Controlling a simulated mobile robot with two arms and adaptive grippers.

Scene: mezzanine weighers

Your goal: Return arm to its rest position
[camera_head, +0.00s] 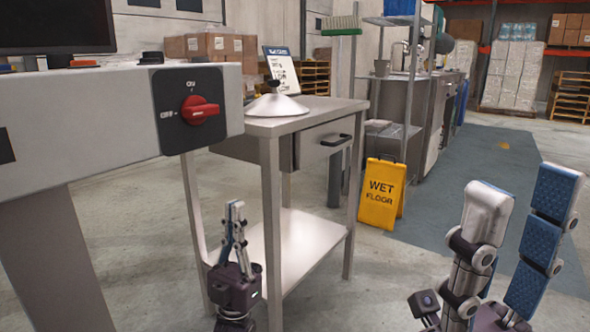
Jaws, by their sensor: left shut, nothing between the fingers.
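My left gripper (236,207) points upward at the lower left of centre. Its fingers are together with nothing visible between them. In the picture it overlaps the left side of the small steel table (322,119); I cannot tell how close it is to the table legs. My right gripper (523,190) points upward at the lower right, large and near the camera. Its two fingers, with blue pads, stand apart, and nothing is between them. Most of both arms is out of view below the frame.
A grey beam with a red rotary switch (199,110) juts in from the left. The table has a drawer and a lower shelf (304,238). A yellow wet floor sign (381,194) stands right of it. Open floor lies between the table and my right gripper.

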